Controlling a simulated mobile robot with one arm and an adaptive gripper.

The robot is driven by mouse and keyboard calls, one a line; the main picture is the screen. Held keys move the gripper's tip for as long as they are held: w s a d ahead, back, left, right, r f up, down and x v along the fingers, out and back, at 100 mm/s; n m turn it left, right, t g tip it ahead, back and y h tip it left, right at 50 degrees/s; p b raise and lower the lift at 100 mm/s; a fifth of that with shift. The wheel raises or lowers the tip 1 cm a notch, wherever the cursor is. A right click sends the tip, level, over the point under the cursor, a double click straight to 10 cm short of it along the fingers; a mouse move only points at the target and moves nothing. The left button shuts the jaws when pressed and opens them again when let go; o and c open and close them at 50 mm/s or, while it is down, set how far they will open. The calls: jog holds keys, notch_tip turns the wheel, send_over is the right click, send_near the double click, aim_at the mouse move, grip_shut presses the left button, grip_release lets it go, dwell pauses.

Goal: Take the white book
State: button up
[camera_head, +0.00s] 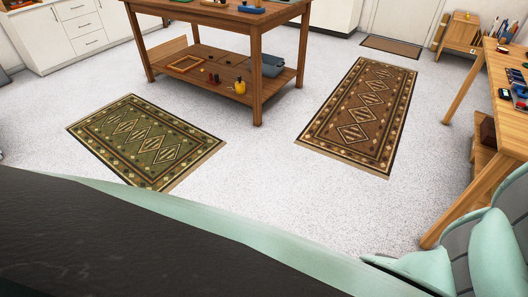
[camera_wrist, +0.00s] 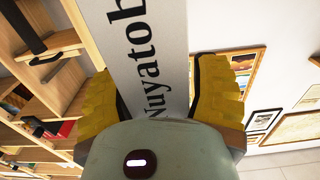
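The white book (camera_wrist: 152,40) shows in the wrist view as a white face with large black letters along it. It runs from the top edge down between the yellow fingers of my gripper (camera_wrist: 153,75). The fingers press on it from both sides, so my gripper is shut on it. The book's far end is cut off by the frame, and its near end is hidden behind the gripper body. Neither the book nor my gripper shows in the head view.
In the wrist view, a wooden shelf unit (camera_wrist: 70,80) stands at left and framed prints (camera_wrist: 262,120) are at right. In the head view, a wooden workbench (camera_head: 258,70) stands beyond two rugs (camera_head: 145,140), and a wooden table (camera_head: 505,115) is at right. Speckled floor between is clear.

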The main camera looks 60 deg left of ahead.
grip_shut()
dwell(0.3)
jog(key=shift+r, duration=0.1)
